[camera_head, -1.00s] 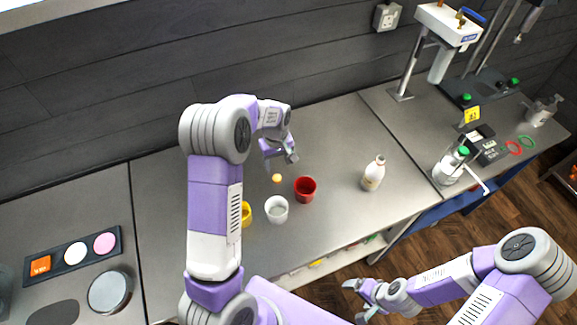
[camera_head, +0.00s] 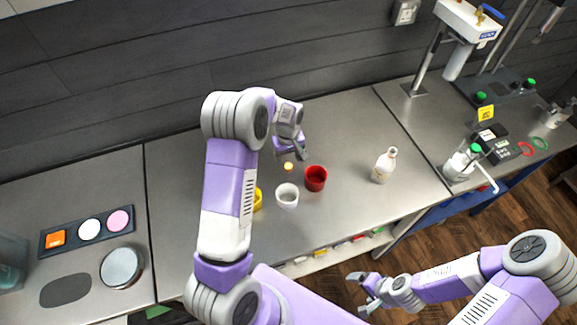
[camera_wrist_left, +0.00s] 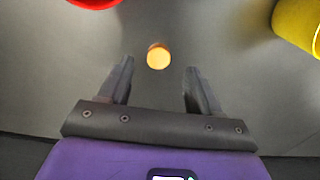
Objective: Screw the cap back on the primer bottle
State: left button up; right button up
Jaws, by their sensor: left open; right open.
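The primer bottle (camera_head: 384,166) is cream-white and stands upright on the counter, right of the red cup. A small round yellow-orange cap (camera_head: 289,166) lies on the counter behind the cups. In the left wrist view the cap (camera_wrist_left: 158,56) sits just beyond the fingertips, between their lines and touching neither. My left gripper (camera_head: 296,153) is open and empty, low over the counter beside the cap; in the left wrist view its fingers (camera_wrist_left: 158,78) are apart. My right gripper (camera_head: 358,290) is open and empty, in front of the counter's edge.
A red cup (camera_head: 316,179), a white cup (camera_head: 287,196) and a yellow cup (camera_head: 257,200), partly hidden by my left arm, stand near the cap. A dark tray (camera_head: 66,238) with coloured discs lies at the left. The counter between red cup and bottle is clear.

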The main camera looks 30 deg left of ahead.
aim_at(289, 165)
pick_arm(q)
notch_tip(289, 165, down, 4)
jog(key=shift+w, duration=0.15)
jog(key=shift+c, duration=0.3)
jog(key=c, duration=1)
jog(key=shift+c, duration=0.2)
notch_tip(289, 165, up, 10)
